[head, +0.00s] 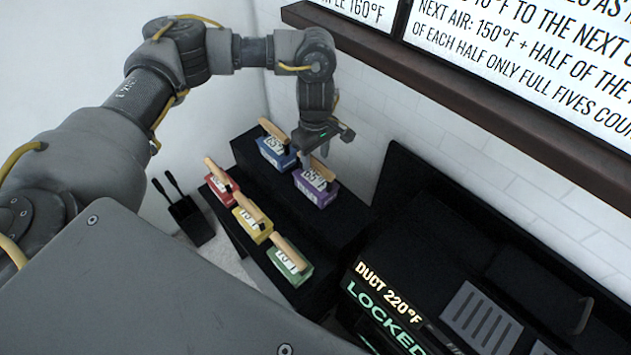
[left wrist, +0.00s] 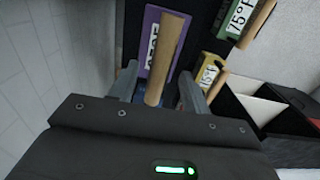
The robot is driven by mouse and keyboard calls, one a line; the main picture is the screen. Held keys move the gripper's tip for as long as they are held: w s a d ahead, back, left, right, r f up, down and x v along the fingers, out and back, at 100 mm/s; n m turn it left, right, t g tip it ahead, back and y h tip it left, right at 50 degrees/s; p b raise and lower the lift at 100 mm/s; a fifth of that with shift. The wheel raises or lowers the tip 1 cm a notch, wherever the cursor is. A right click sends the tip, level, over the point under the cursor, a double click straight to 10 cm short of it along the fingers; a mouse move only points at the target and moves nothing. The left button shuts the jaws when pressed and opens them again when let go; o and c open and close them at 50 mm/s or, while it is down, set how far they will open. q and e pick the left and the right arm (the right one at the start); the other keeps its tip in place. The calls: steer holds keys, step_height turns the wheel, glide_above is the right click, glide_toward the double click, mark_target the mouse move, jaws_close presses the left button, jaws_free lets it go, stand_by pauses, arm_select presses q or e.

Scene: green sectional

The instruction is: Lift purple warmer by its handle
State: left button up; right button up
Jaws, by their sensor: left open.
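The purple warmer (head: 322,196) is a block with a white label and a long tan wooden handle, on the upper black step near the wall. My left gripper (head: 318,152) points down over its handle. In the left wrist view the purple warmer (left wrist: 155,35) lies ahead, and its handle (left wrist: 168,55) runs between the two open fingers of my left gripper (left wrist: 157,88). The fingers are apart from the handle on both sides in that view. I cannot tell whether their tips are down to handle height. My right gripper is not in view.
A blue warmer (head: 275,153) sits close left of the purple one. Red (head: 219,188), yellow (head: 252,226) and green (head: 289,266) warmers stand on the lower step. A dark machine (head: 440,260) marked "LOCKED" is at right. A brown ledge (head: 470,75) runs along the wall above.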

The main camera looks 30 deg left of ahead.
mark_target(316, 161)
arm_select(q)
steer(key=shift+f, duration=0.25)
steer(key=shift+f+p, duration=0.8)
steer(key=shift+f, duration=1.55)
steer(key=shift+c, duration=0.2)
jaws_close()
steer(key=shift+w+r, duration=0.1)
